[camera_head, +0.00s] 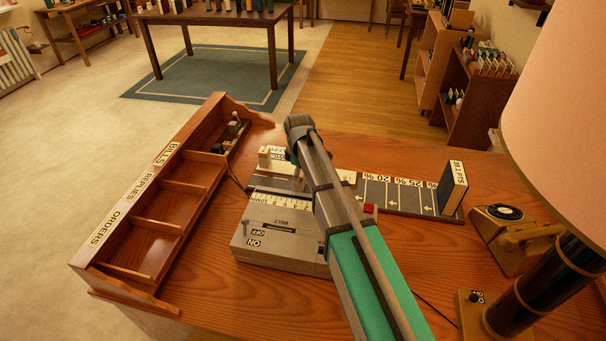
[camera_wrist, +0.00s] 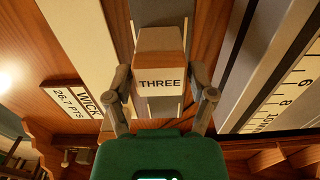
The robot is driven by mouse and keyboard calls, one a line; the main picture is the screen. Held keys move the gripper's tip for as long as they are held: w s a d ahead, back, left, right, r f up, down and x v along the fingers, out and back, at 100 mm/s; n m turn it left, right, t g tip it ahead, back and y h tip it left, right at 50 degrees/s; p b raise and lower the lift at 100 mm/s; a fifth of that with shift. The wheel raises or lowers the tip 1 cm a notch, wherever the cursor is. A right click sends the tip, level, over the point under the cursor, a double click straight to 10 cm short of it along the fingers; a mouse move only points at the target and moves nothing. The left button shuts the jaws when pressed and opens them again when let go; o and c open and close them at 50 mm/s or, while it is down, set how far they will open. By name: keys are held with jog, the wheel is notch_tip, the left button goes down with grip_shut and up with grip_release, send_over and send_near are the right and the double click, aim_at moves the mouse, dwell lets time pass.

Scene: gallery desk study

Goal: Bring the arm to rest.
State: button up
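My gripper (camera_wrist: 160,88) shows in the wrist view, with one grey finger on each side of a wooden block labelled THREE (camera_wrist: 160,60). The fingers are very close to the block's sides. I cannot tell whether they press on it. In the head view my arm reaches from the lower right over the desk (camera_head: 330,305), and its dark wrist end (camera_head: 300,128) is above the desk fittings. The fingertips are hidden there.
A wooden rack (camera_head: 163,215) marked BILLS, REPLIES and ORDERS stands left. A grey switch box (camera_head: 275,240) lies under my arm. A dark book (camera_head: 452,188), a telephone (camera_head: 515,238) and a lamp (camera_head: 560,100) stand right.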

jog(key=shift+o, duration=1.1)
jog(key=shift+r, duration=0.1)
